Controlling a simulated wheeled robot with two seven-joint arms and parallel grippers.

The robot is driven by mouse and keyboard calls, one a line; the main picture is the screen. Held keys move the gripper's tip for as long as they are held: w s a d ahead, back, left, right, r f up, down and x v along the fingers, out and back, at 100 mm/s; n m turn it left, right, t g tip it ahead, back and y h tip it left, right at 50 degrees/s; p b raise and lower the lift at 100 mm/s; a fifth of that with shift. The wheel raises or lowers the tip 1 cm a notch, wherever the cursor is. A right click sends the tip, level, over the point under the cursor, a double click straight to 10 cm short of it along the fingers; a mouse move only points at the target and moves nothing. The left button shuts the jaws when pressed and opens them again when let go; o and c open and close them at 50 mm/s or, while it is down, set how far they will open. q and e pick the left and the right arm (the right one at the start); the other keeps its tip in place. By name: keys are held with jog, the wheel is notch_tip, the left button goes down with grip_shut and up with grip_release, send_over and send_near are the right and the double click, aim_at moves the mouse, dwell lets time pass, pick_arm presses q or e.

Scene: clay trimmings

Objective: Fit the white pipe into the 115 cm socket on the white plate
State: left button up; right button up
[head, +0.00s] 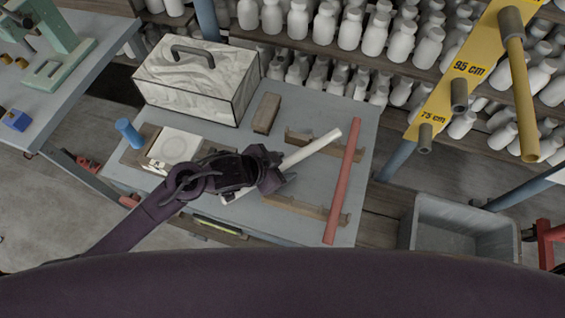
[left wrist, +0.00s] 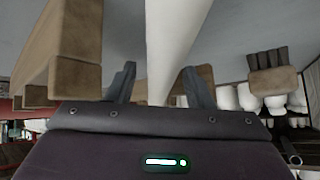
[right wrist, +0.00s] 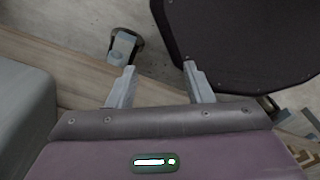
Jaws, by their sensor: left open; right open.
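The white pipe (head: 315,147) lies slanted over the grey table, near the wooden rests. My left gripper (head: 284,172) is at the pipe, open. In the left wrist view the white pipe (left wrist: 172,45) passes between its two spread fingers (left wrist: 160,85); I cannot tell whether either touches it. A yellow plate (head: 467,68) at the right carries stub sockets labelled 95 cm and 75 cm. A yellow pipe (head: 520,95) sticks out from its top socket. I see no white plate and no 115 cm label. My right gripper (right wrist: 160,85) is open and empty, above the floor.
A red pipe (head: 343,182) lies across the wooden rests (head: 300,207) beside the white pipe. A grey bin (head: 455,215) stands at right; shelves of white bottles behind.

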pick_arm(q)
grip_shut()
pick_arm(e)
jog(key=shift+w+r, duration=0.1)
jog(key=shift+w, duration=0.35)
pick_arm(q)
jog(key=shift+r, duration=0.1)
jog(key=shift+r, duration=0.7)
notch_tip(320, 180, up, 18)
jog(key=p, duration=0.5)
jog(key=shift+r+p, duration=0.2)
jog(key=shift+p, duration=0.15)
pick_arm(e)
notch_tip(320, 180, up, 6)
jog(key=shift+s+f, duration=0.1)
jog(key=shift+f, duration=0.1)
